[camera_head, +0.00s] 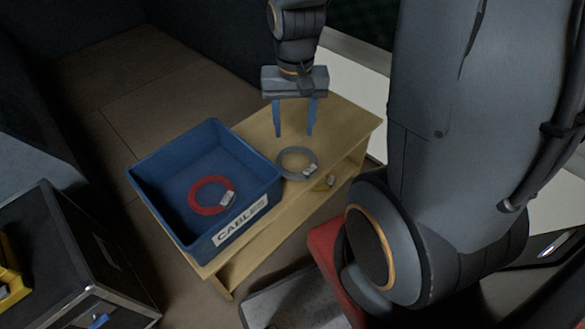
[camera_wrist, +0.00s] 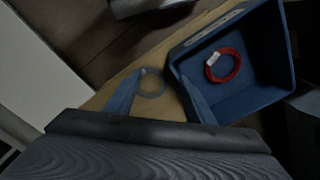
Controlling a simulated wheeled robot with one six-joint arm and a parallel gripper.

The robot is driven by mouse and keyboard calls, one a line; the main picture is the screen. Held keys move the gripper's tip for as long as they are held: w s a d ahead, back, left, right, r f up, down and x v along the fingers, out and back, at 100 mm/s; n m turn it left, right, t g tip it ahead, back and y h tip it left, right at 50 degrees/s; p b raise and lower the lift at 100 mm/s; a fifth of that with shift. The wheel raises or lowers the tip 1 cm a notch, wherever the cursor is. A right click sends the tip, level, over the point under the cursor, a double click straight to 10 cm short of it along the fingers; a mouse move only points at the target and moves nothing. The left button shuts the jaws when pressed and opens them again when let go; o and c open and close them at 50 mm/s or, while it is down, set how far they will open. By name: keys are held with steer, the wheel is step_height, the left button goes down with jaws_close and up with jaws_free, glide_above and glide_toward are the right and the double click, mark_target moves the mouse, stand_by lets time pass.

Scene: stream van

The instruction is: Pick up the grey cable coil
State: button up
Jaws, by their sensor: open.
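The grey cable coil (camera_head: 284,172) is a ring with a white tag, lying flat on the wooden bench (camera_head: 345,128) just right of a blue bin. It also shows in the wrist view (camera_wrist: 143,91), between and beyond the fingertips. My gripper (camera_head: 295,134) has two blue fingers pointing down, spread apart and empty. It hangs above the bench near the coil's far side, apart from it as far as I can tell. In the wrist view the fingers (camera_wrist: 165,95) are spread wide, the right one overlapping the bin's edge.
The blue bin (camera_head: 160,155), labelled CABLES, stands on the bench and holds a red cable coil (camera_head: 209,209). A black case (camera_head: 75,262) stands at lower left. The bench's right end is clear.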

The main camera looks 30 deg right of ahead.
mark_target(310, 169)
steer(key=w+d+f+m+b, duration=0.3)
steer(key=f+b, duration=0.1)
steer(key=f, duration=0.4)
steer(key=w+d+f+m+b, duration=0.3)
steer(key=f+b, duration=0.2)
steer(key=f, duration=0.3)
steer(key=w+d+f+m+b, duration=0.3)
steer(key=d+f+b, duration=0.1)
steer(key=f, duration=0.4)
steer(key=shift+w+d+f+b, duration=0.1)
steer(key=shift+w+f+b, duration=0.15)
steer(key=shift+b, duration=0.05)
steer(key=shift+m, duration=0.3)
steer(key=shift+s+d+f+b, duration=0.15)
steer(key=shift+f+b, duration=0.25)
steer(key=shift+f, duration=1.55)
steer(key=shift+s+d+f+b, duration=0.15)
steer(key=shift+f+b, duration=0.25)
steer(key=shift+f, duration=1.55)
steer(key=shift+c, duration=0.3)
jaws_close()
steer(key=shift+r, duration=0.15)
step_height(310, 169, up, 10)
steer(key=p, duration=0.2)
